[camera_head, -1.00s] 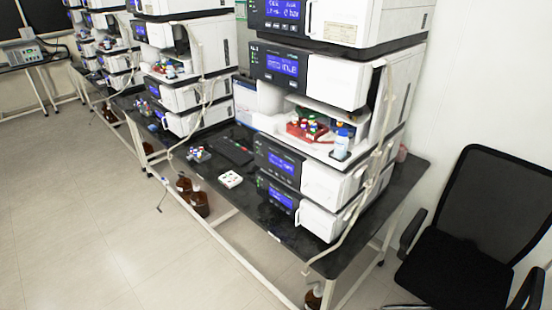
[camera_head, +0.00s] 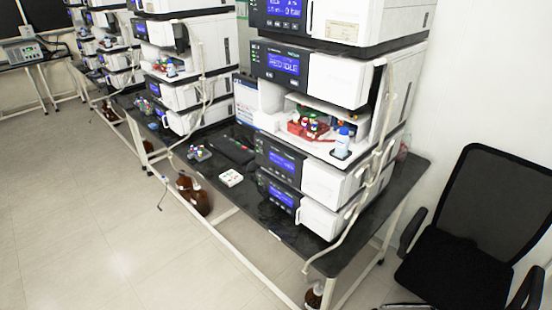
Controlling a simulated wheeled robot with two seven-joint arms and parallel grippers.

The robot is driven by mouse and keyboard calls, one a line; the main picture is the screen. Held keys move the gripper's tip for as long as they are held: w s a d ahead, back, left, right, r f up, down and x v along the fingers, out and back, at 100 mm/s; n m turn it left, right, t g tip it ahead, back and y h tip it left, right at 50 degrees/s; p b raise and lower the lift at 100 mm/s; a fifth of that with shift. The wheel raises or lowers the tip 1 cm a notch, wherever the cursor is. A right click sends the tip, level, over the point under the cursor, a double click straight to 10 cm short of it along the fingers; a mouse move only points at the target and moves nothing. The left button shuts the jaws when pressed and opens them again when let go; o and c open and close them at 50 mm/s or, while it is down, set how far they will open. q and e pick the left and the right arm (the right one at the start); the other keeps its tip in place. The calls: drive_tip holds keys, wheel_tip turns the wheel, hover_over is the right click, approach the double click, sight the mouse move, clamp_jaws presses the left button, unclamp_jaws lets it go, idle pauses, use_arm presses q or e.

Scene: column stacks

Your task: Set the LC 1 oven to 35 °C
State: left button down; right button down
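The nearest column stack stands on the right half of the black bench. It is a tower of white modules with dark fronts and blue displays: a top module (camera_head: 283,8), a second module (camera_head: 284,64), and two lower modules (camera_head: 281,160) and (camera_head: 282,196). I cannot tell from the displays which module is the LC 1 oven, and no set temperature is readable. An open bay between the modules holds a red vial tray (camera_head: 305,128) and a blue-capped bottle (camera_head: 343,138). Neither of my grippers is in view.
The black bench (camera_head: 385,215) carries a small white vial rack (camera_head: 231,178). Brown bottles (camera_head: 194,196) stand below it. A black office chair (camera_head: 480,225) is at the right. More stacks (camera_head: 185,60) stand farther left. The tiled floor (camera_head: 80,200) in front is clear.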

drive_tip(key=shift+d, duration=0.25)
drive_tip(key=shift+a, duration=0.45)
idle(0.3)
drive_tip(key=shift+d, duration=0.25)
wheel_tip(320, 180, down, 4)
drive_tip(key=b, duration=0.3)
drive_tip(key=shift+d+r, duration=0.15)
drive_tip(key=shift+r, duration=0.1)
